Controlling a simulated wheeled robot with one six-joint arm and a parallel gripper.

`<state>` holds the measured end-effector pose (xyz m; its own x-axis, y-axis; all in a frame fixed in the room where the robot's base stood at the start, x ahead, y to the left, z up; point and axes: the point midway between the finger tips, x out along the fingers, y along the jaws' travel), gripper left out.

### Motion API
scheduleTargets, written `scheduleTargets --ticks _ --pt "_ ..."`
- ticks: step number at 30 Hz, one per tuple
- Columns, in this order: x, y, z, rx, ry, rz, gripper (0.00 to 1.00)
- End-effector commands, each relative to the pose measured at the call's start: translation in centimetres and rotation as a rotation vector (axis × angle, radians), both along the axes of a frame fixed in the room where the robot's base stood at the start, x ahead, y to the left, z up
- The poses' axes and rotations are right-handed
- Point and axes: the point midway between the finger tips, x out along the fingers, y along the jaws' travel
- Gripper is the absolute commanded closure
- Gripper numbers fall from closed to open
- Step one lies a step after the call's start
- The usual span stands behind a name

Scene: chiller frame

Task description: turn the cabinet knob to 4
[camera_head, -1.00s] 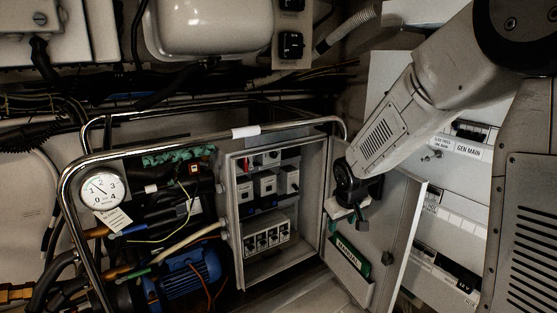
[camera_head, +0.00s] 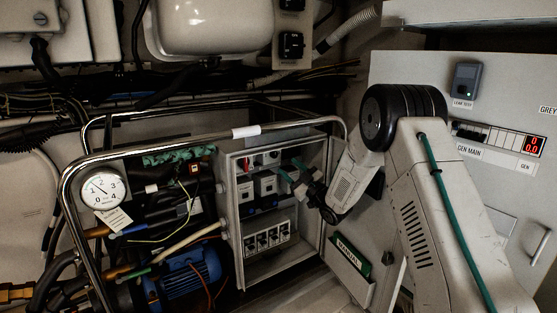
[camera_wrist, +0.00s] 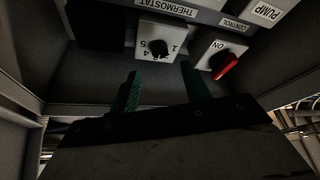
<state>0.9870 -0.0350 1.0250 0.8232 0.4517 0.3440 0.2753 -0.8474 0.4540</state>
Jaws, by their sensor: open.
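In the wrist view a small black knob (camera_wrist: 157,48) sits on a white plate under a THERMOSTAT label. Digits 1, 4 and 5 show around it; its pointer direction is too dark to read. My gripper (camera_wrist: 162,88) is open and empty, with its two green fingers below the knob in the picture, apart from it and roughly either side of its line. In the head view my gripper (camera_head: 294,175) reaches into the open grey cabinet (camera_head: 229,215), in front of its upper rows of devices. I cannot pick out the thermostat knob there.
A red-handled switch (camera_wrist: 228,66) marked ON stands close right of the knob. The cabinet door (camera_head: 348,220) is open to the right, with a green MANUAL booklet (camera_head: 352,249). A metal tube rail (camera_head: 190,141) runs in front of the cabinet and pipework.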

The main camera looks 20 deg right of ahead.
Motion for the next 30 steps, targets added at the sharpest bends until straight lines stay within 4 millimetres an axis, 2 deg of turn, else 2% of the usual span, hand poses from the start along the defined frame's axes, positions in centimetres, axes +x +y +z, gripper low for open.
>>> scheduleTargets --ticks 12,23,24,28,30 --pt "5.0 2.8 2.1 -0.001 0.002 -0.001 0.53" --pt "5.7 3.1 2.3 0.001 0.004 -0.002 0.53" --pt "5.7 3.1 2.3 0.001 0.004 -0.002 0.59" --pt "5.6 3.1 2.3 0.001 0.004 -0.002 0.95" --pt "5.6 3.1 2.3 0.001 0.004 -0.002 0.98"
